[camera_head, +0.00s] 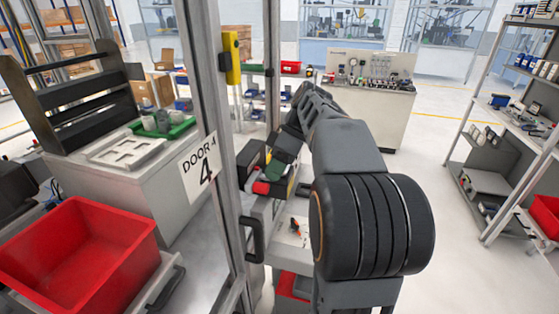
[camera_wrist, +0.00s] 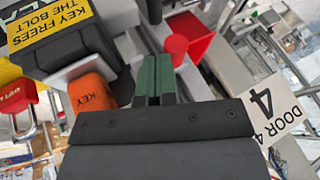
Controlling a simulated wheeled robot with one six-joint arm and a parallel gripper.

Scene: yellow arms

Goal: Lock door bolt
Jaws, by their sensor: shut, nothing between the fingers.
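The Door 4 frame carries a dark lock box (camera_head: 250,160) beside the "DOOR 4" sign (camera_head: 199,170). In the wrist view the box has a yellow label reading "KEY FREES THE BOLT" (camera_wrist: 50,28), and an orange piece marked "KEY" (camera_wrist: 91,95) is beside it. A red cylindrical knob (camera_wrist: 175,46), apparently on the bolt, is just beyond my fingertips. My gripper (camera_head: 279,163) is in front of the lock; its green fingers (camera_wrist: 154,62) are together and empty. Whether they touch the knob, I cannot tell. The bolt's end is hidden.
A black door handle (camera_head: 254,238) is below the lock, and a yellow fitting (camera_head: 231,58) is higher on the post. A red tote (camera_head: 80,255) stands at the left. A red padlock (camera_wrist: 17,96) hangs near the lock. Open floor lies to the right.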

